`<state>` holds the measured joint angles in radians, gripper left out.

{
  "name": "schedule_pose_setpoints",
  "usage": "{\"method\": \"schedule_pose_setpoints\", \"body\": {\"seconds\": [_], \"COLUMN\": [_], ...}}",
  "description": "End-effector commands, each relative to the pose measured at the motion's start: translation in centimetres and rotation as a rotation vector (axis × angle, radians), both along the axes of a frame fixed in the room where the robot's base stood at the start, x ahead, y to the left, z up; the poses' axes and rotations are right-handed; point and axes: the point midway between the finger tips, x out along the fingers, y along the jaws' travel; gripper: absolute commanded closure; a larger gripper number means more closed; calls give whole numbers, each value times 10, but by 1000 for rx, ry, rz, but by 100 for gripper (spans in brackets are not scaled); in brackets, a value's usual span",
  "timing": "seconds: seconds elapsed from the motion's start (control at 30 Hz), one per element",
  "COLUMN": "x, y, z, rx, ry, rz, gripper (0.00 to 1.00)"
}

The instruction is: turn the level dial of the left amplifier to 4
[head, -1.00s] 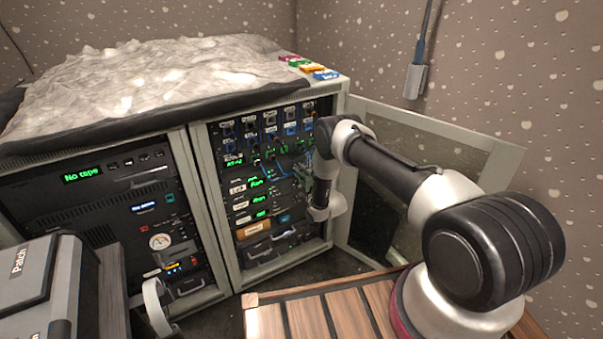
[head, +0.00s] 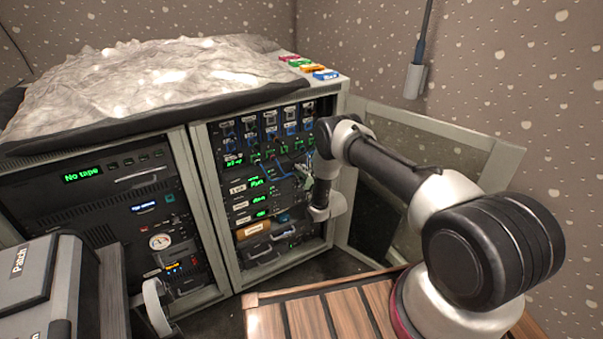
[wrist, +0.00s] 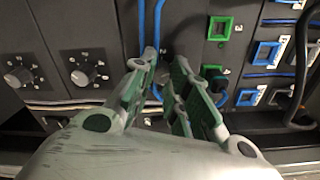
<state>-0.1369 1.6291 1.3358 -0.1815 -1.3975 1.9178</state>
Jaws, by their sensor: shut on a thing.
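My gripper (wrist: 164,66) has green-padded fingers closed in front of the panel, right of both dials and touching neither. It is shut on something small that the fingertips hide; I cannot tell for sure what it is. I cannot read the dial settings with certainty. In the head view my arm reaches to the right equipment rack (head: 197,170) and my gripper's fingertips are hard to make out.
Blue cables (wrist: 143,25) run close behind my fingers. Green (wrist: 220,28) and blue (wrist: 267,54) sockets and a thick black cable (wrist: 301,50) are to the right. In the head view, an open rack door (head: 420,130) stands beside my arm, and a wooden slatted surface (head: 330,312) lies below.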

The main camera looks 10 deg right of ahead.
Motion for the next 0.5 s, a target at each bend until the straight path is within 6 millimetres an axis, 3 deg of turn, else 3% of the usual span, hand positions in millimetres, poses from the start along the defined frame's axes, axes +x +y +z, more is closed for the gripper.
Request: {"method": "schedule_pose_setpoints", "body": {"seconds": [0.1, 0.13, 0.23, 0.5], "x": [1, 1, 1, 0], "y": [-5, -5, -4, -2], "z": [1, 1, 1, 0], "rx": [0, 0, 0, -1], "ry": [-1, -1, -1, 0], "rz": [-10, -10, -9, -4], "gripper": [100, 80, 62, 60]}}
